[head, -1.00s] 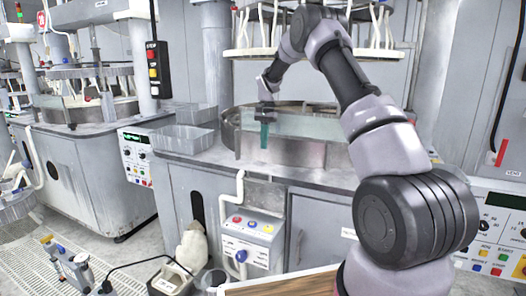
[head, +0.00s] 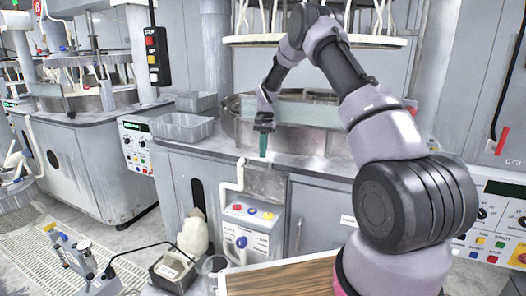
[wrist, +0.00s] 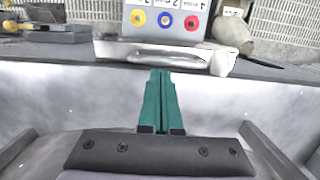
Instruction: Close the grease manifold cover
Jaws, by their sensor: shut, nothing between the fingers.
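The grease manifold (head: 248,232) is a pale box with coloured knobs on the front of the middle machine. Its cover seems to be the grey metal plate (head: 264,183) standing up above the knobs, so it looks open. In the wrist view, the plate's pale edge (wrist: 150,53) lies just beyond my fingertips, with yellow, blue and red knobs past it. My gripper (head: 263,155) has green fingers, shut and empty, pointing down above and behind the plate. The fingertips (wrist: 161,74) look close to the plate; I cannot tell whether they touch it.
A white pipe (head: 239,175) rises beside the manifold's left edge. The round platen basin (head: 300,138) stands behind my gripper. A grey tray (head: 180,127) sits on the machine top to the left. A wooden-topped surface (head: 285,277) is in the near foreground.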

